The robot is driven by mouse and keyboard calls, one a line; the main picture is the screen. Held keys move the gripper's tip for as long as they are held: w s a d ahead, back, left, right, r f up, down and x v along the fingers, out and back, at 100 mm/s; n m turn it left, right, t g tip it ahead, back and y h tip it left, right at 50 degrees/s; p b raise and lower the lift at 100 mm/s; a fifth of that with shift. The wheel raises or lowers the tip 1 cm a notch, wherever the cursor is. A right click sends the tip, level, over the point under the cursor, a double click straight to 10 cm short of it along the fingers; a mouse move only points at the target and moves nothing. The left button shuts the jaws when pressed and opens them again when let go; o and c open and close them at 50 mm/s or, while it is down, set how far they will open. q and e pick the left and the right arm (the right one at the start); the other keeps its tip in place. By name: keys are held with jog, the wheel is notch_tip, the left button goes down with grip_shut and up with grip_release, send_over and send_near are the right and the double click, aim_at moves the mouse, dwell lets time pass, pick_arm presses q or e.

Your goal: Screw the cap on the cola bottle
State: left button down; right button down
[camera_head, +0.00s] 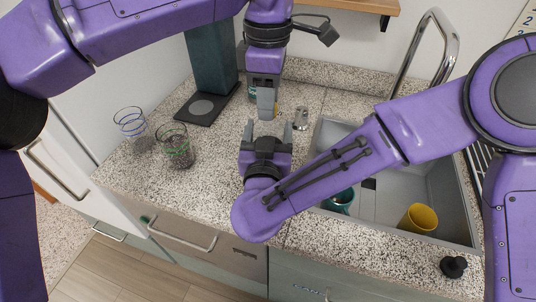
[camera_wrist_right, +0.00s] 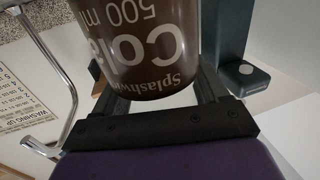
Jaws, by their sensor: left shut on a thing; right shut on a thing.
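The brown cola bottle (camera_wrist_right: 145,45) fills the upper middle of the right wrist view. Its white lettering appears upside down. My right gripper (camera_head: 266,130) is shut on the bottle, which lies between its fingers; in the head view I cannot make the bottle out clearly. My left gripper (camera_head: 266,110) points down just beyond the right gripper, its fingers close together. The cap does not show clearly; the left fingers hide whatever is between them. I cannot tell whether cap and bottle touch.
Two wire-like glasses, one blue-rimmed (camera_head: 130,122) and one green (camera_head: 176,148), stand on the speckled counter (camera_head: 205,190) at left. A teal box-shaped appliance (camera_head: 210,60) stands behind. At right, the sink (camera_head: 375,205) holds a yellow cup (camera_head: 419,219) and a teal cup (camera_head: 340,200).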

pick_arm(q)
jog(key=shift+s+m, duration=0.1)
jog(key=shift+m, duration=0.4)
pick_arm(e)
jog(key=shift+f, duration=0.15)
pick_arm(q)
jog(key=c, duration=0.7)
grip_release()
jog(key=shift+o, duration=0.2)
notch_tip(320, 180, up, 12)
pick_arm(e)
jog(key=shift+c, duration=0.4)
grip_release()
jog(key=shift+o, duration=0.4)
jog(key=shift+w, duration=0.1)
